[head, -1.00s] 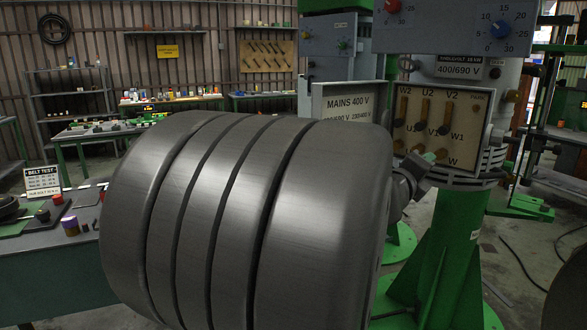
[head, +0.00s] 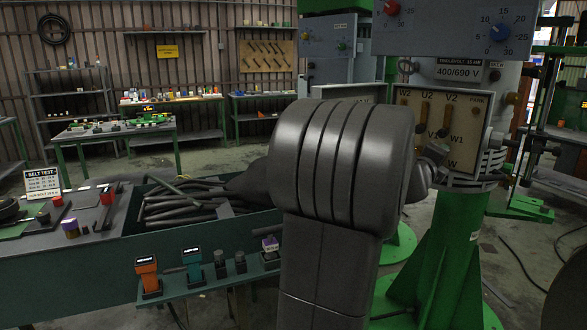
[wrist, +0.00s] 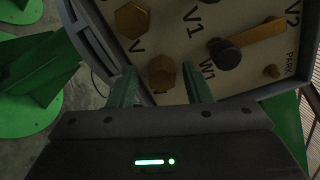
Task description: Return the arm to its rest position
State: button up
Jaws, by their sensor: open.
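My gripper (wrist: 161,90) is open in the wrist view, with its two green fingers spread apart. A brass hex nut (wrist: 162,72) shows between and beyond the fingertips; nothing is visibly held, and I cannot tell the exact gap to it. The beige terminal panel (wrist: 185,40) is close in front, with a dark-knobbed brass link bar (wrist: 250,42) at the right. In the head view the panel (head: 472,145) is right of my dark grey arm, which hides part of its left and lower side. My fingertips are not clear there.
A grey control box (head: 450,40) is above the panel, on a green stand (head: 455,235). At left, a teal bench (head: 95,255) has a bin of dark rods (head: 180,205) and a rack with an orange-handled tool (head: 147,272). Open floor lies behind.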

jog(key=n+p, duration=0.8)
jog(key=n, duration=0.9)
jog(key=shift+s+a, duration=0.1)
